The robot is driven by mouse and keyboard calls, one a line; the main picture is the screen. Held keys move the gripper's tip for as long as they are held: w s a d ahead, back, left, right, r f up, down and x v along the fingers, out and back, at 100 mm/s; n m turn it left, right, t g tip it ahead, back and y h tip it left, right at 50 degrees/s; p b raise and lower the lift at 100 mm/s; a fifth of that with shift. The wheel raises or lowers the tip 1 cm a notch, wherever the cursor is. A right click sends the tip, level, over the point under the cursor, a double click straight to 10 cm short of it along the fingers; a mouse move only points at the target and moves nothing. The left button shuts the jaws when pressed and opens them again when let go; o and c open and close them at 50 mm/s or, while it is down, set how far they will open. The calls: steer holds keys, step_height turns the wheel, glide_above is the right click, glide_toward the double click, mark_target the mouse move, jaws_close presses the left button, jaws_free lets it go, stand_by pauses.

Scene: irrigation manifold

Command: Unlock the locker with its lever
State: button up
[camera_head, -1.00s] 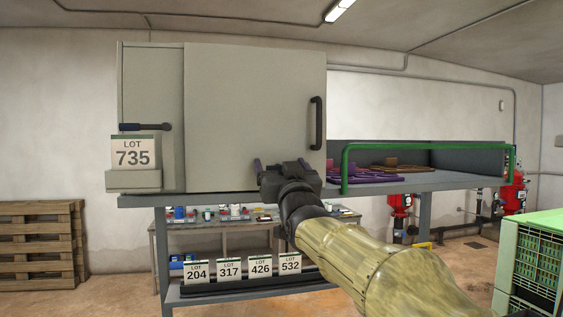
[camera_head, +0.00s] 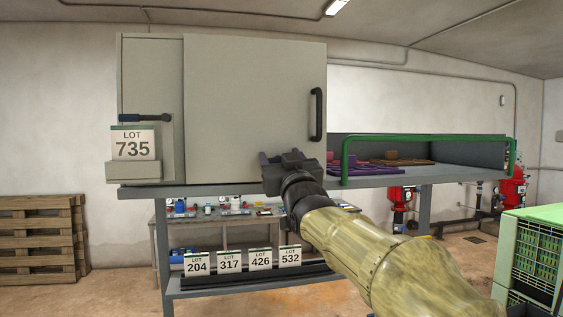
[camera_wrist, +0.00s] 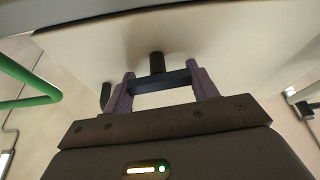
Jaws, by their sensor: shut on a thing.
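The grey locker (camera_head: 245,110) has a wide front door with a black upright handle (camera_head: 317,115) near its right edge. My gripper (camera_head: 291,158) is at the door's lower right. In the wrist view my gripper (camera_wrist: 160,88) has its two purple fingers at either end of a short dark blue bar (camera_wrist: 172,79), shut on it. A dark round post (camera_wrist: 157,62) joins the bar to the pale face behind, so it looks like a lever. In the head view my gripper hides this bar. Another dark lever with a blue grip (camera_head: 144,118) lies level on the narrow left panel.
A LOT 735 sign (camera_head: 133,143) stands on a small ledge below the left lever. A green rail (camera_head: 430,138) fronts an open shelf right of the door. Numbered lot signs (camera_head: 229,262) line a lower shelf. A green crate (camera_head: 535,262) is at right, a pallet stack (camera_head: 40,240) at left.

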steer(key=n+g+y+p, duration=0.1)
steer(key=n+y, duration=0.1)
steer(key=n, duration=0.3)
steer(key=shift+r+n, duration=0.1)
steer(key=shift+n, duration=0.2)
steer(key=n+g+y+p, duration=0.1)
steer(key=n+p, duration=0.1)
steer(key=n, duration=0.1)
steer(key=n+g+y+p, duration=0.1)
steer(key=n, duration=0.2)
steer(key=shift+a+g+p, duration=0.1)
steer(key=shift+g+p, duration=0.2)
steer(key=shift+p, duration=0.1)
steer(key=n+g+p, duration=0.2)
steer(key=n+p, duration=0.2)
steer(key=n, duration=0.1)
steer(key=shift+a+f+n+g+p, duration=0.15)
steer(key=shift+n+g+p, duration=0.25)
steer(key=shift+n+p, duration=0.5)
steer(key=shift+d+f+n+g+p, duration=0.15)
steer(key=shift+n+g+p, duration=0.35)
steer(key=shift+n, duration=0.7)
steer(key=shift+a+f, duration=0.1)
steer(key=o, duration=1)
steer(key=shift+s, duration=0.15)
